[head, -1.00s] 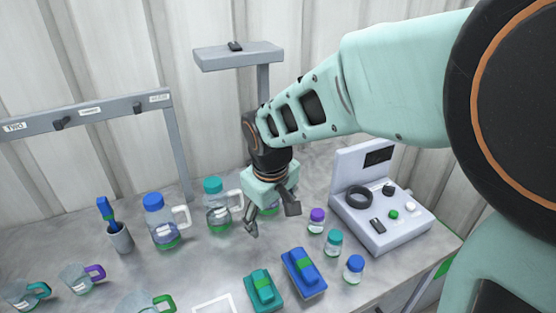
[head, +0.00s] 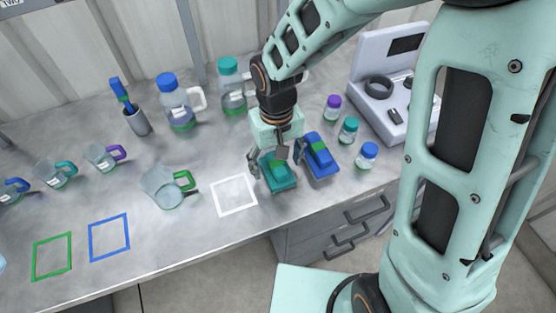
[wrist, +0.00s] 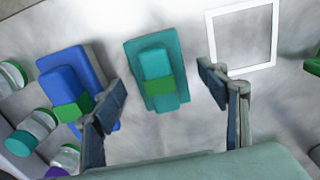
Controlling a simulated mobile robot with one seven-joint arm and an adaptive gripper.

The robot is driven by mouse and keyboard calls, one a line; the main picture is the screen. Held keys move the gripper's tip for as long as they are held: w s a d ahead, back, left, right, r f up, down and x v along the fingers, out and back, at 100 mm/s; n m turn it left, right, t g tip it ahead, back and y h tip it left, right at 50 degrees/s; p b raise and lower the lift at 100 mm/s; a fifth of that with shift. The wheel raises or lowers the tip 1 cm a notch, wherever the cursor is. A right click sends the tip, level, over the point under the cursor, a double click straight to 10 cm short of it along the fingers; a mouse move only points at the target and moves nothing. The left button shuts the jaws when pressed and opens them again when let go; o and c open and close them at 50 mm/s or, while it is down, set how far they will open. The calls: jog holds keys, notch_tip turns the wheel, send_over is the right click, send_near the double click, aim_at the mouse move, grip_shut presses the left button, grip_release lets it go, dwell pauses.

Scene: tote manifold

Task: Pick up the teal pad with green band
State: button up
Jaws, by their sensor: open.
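The teal pad with a green band (head: 279,180) lies on the grey worktop. It also shows in the wrist view (wrist: 157,62), with its green band (wrist: 159,86) across the raised block on top. My gripper (head: 270,168) is above the pad in the head view, open and empty. In the wrist view the two fingers (wrist: 165,85) are spread wide, one on each side of the pad's near end, with a gap on both sides. A blue pad with a green band (head: 320,158) lies just right of the teal one in the head view.
Small capped jars (head: 349,130) stand right of the blue pad. A white square outline (head: 234,212) is left of the teal pad, with a green-handled beaker (head: 160,190) beyond. Two capped jugs (head: 178,103) stand behind. The worktop's front edge is close by.

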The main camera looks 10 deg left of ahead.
jog(key=shift+f, duration=1.15)
jog(key=c, duration=1.2)
jog(key=shift+r, duration=0.15)
jog(key=shift+r, duration=0.25)
notch_tip(320, 180, up, 2)
jog(key=shift+w+r, duration=0.1)
jog(key=w+d+r, duration=0.1)
jog(key=d+r, duration=0.9)
jog(key=d, duration=0.3)
jog(key=shift+w+d, duration=0.4)
